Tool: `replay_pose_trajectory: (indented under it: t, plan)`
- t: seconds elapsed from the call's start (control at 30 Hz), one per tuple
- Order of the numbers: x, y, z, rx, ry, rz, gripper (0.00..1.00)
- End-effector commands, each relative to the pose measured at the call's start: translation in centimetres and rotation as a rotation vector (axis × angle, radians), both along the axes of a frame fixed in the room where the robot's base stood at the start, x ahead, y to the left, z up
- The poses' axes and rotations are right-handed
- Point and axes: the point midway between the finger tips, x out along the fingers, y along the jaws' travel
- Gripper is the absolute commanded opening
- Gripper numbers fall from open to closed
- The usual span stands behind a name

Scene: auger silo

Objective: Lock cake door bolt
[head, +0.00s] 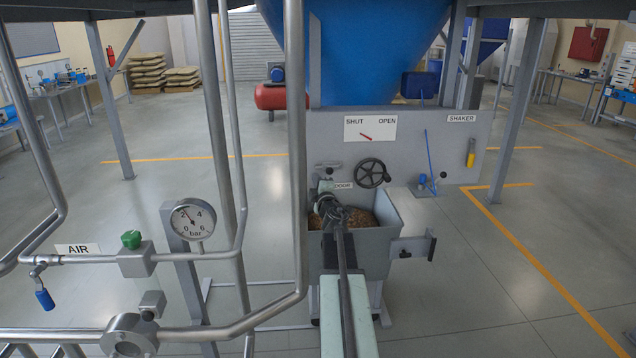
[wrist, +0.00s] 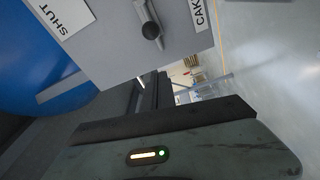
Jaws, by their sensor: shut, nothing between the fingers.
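In the wrist view the grey panel carries a dark round-ended knob on a short arm (wrist: 150,30), beside a label reading "CAK" (wrist: 198,14), cut off by the frame. In the head view a small grey bolt-like fitting (head: 328,165) sits on the panel, left of the handwheel, above a partly covered "DOOR" label (head: 344,185). My gripper (head: 326,188) is in front of that label, just below the fitting. In the wrist view my gripper (wrist: 150,90) is shut and empty, apart from the knob. My arm hides part of the door area.
A grey bin (head: 375,245) of brown material stands below my gripper. A black handwheel (head: 372,173) is close on the right. A SHUT/OPEN plate (head: 370,128) is above. Grey pipes (head: 297,150) and a pressure gauge (head: 193,220) stand on the left. The floor at right is clear.

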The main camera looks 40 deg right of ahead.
Motion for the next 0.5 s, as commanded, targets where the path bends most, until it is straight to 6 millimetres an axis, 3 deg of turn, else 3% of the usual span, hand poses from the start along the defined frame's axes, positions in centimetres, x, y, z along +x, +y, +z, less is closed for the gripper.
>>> replay_pose_trajectory:
  t: [0.33, 0.4, 0.5]
  plan:
    - [6.7, -4.4, 0.6, 0.001, 0.0, -0.001, 0.0]
    - [4.7, -5.0, -0.1, -0.001, 0.0, -0.004, 0.0]
    - [3.5, -5.9, -0.3, 0.0, 0.0, -0.003, 0.0]
